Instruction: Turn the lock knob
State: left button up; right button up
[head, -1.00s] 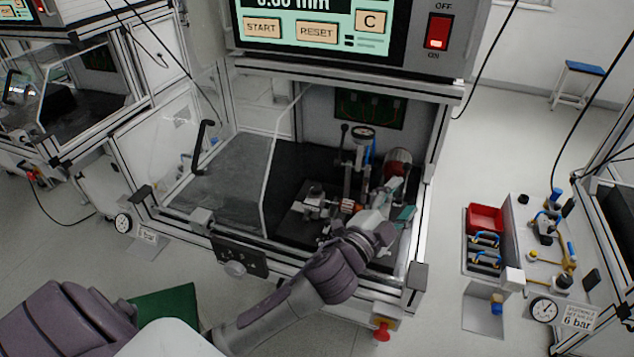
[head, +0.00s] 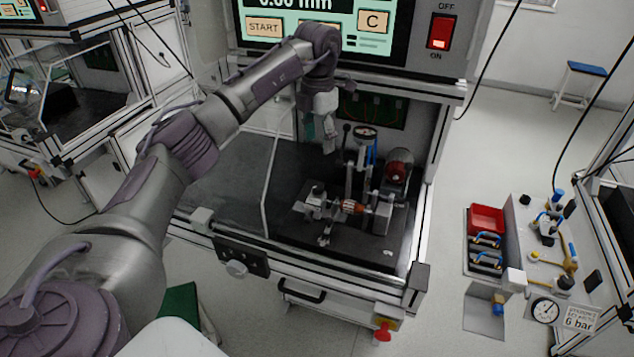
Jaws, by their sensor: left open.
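The open-fronted test station holds a black base plate (head: 350,238) with a small metal fixture (head: 320,203) on it. A copper-coloured part (head: 352,207) sits in the fixture. A round grey knob (head: 236,268) is on the black panel at the station's front edge; I cannot tell whether this or a small part of the fixture is the lock knob. My left gripper (head: 320,143) points down, open and empty, above and behind the fixture and apart from it. My right gripper is not in view.
A dial gauge (head: 365,132) on a stand and a red-faced cylinder (head: 399,168) stand behind and right of the fixture. A clear guard (head: 268,185) is at the left. The START/RESET screen (head: 290,28) is above. A red knob (head: 383,331) sticks out low in front.

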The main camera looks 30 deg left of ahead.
aim_at(317, 186)
pick_arm(q)
notch_tip(317, 186, down, 12)
jog(key=p, duration=0.3)
jog(key=shift+a, duration=0.15)
jog(key=shift+f, duration=0.8)
grip_shut()
